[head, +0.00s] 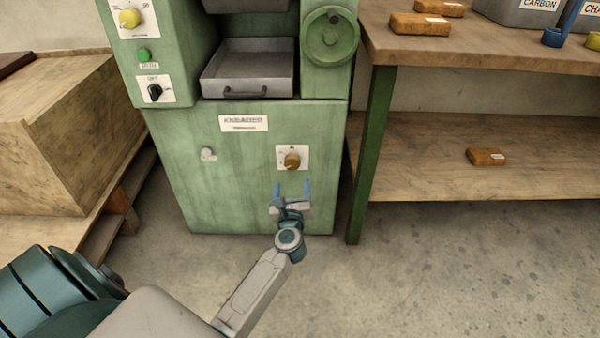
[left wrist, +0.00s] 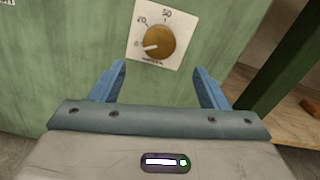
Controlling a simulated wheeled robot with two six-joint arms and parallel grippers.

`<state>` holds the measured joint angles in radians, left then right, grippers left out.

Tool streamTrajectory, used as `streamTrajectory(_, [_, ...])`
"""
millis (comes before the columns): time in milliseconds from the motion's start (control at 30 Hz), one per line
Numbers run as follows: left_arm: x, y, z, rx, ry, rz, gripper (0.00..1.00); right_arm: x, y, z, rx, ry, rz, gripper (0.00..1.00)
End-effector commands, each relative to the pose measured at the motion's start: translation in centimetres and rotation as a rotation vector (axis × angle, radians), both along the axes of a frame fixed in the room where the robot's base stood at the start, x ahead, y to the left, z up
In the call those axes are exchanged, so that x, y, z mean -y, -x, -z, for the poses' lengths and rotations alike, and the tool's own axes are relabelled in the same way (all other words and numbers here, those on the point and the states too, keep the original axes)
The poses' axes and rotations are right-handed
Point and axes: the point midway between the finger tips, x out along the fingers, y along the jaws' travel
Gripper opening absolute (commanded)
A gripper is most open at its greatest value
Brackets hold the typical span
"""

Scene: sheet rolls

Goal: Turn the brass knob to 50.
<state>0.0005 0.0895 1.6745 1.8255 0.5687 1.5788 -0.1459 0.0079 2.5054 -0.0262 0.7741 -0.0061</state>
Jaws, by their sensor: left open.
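The brass knob (head: 292,161) sits on a small white dial plate on the lower front of the green machine. In the left wrist view the knob (left wrist: 160,41) carries a white pointer mark aimed left, near the low end of the scale. The scale figures on the plate (left wrist: 178,16) are small; one at the top looks like 50. My left gripper (head: 292,187) is open and empty, just below and in front of the knob, not touching it. In the left wrist view its blue fingers (left wrist: 160,72) stand apart on either side below the dial. My right gripper is not in view.
A yellow knob (head: 130,18), a green button (head: 144,56) and a black switch (head: 155,92) are on the upper left panel. A handwheel (head: 332,36) is at the upper right. A workbench leg (head: 370,160) stands right of the machine; a wooden crate (head: 60,150) stands left.

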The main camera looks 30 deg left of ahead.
Motion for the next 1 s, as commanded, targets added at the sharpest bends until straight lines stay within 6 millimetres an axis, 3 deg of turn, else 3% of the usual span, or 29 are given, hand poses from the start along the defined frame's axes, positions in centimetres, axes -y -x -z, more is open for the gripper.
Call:
streamTrajectory(433, [-4.1,-6.7,0.1,-0.001,-0.005,0.0,0.68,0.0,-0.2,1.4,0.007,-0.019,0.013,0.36])
streamTrajectory(867, [-4.8,-7.8,0.0,-0.003,-0.005,0.001,0.68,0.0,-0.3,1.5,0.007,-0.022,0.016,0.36])
streamTrajectory(900, [-4.8,-7.8,0.0,-0.003,-0.005,0.001,0.66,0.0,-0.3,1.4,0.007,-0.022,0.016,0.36])
streamTrajectory(1000, [-4.8,-7.8,0.0,-0.003,-0.005,0.001,0.47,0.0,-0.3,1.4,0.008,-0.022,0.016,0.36])
